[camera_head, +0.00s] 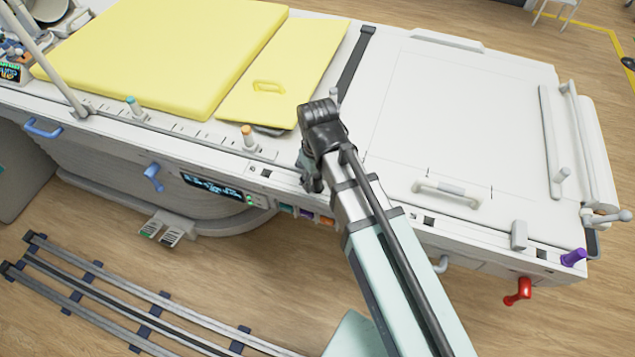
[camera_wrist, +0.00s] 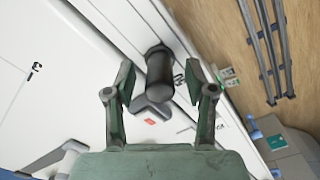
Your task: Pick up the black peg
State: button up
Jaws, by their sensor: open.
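The black peg (camera_wrist: 160,72) shows in the wrist view as a dark, round-ended cylinder standing up from the white table surface. My gripper (camera_wrist: 158,82) is open, with one finger on each side of the peg. Small gaps show between the fingers and the peg, so it is not clamped. In the head view my gripper (camera_head: 310,178) is partly hidden behind my arm at the table's near edge, and I cannot make out the peg there.
The white table (camera_head: 450,100) carries yellow pads (camera_head: 170,50) at the left. An orange-topped peg (camera_head: 248,136) and a teal-topped peg (camera_head: 133,106) stand along the near edge. A purple peg (camera_head: 573,257) and a red handle (camera_head: 518,291) are at the right. A white handle (camera_head: 447,192) lies right of my arm.

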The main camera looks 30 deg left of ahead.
grip_shut()
jog(key=shift+r, duration=0.15)
notch_tip(320, 180, up, 20)
jog(key=shift+r, duration=0.2)
dwell(0.7)
